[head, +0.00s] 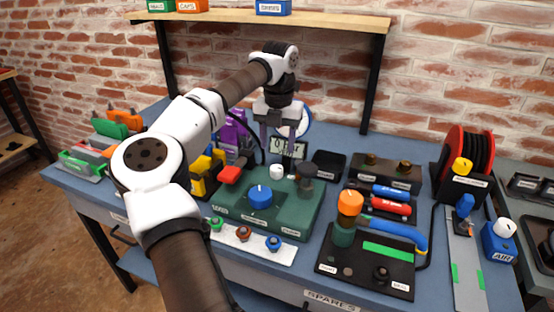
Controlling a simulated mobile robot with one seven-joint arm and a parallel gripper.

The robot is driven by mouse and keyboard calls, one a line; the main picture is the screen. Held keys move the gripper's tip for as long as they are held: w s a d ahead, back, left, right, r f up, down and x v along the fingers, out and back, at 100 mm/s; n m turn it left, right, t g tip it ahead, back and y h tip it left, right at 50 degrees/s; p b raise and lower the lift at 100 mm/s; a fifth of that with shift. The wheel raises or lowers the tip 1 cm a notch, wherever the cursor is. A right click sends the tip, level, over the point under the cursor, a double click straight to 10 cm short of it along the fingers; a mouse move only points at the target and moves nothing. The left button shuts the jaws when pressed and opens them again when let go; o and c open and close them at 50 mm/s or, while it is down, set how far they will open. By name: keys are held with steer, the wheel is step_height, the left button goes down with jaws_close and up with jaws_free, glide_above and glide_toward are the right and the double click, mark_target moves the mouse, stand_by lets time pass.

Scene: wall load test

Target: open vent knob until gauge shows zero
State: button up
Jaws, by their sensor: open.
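A green pump unit (232,212) sits on the blue bench near the middle. It carries a large blue knob (260,196), a small white knob (277,171), a red-ended lever (230,174) and a dark knob (307,172). Its labels are too small to read, so I cannot tell which knob is the vent. Behind it stands a small display (290,149) with dark digits I cannot read surely. A round blue-rimmed gauge (307,121) is mostly hidden by my gripper (278,144). My gripper is open and empty, pointing down above the back of the unit, apart from the knobs.
To the right are a black plate (345,268) with an orange-topped valve (350,203), a red hose reel (470,150) and a blue air box (497,243). Yellow and purple parts crowd the left.

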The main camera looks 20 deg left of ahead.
step_height(320, 180, up, 6)
steer(key=shift+r, duration=0.1)
stand_by(0.4)
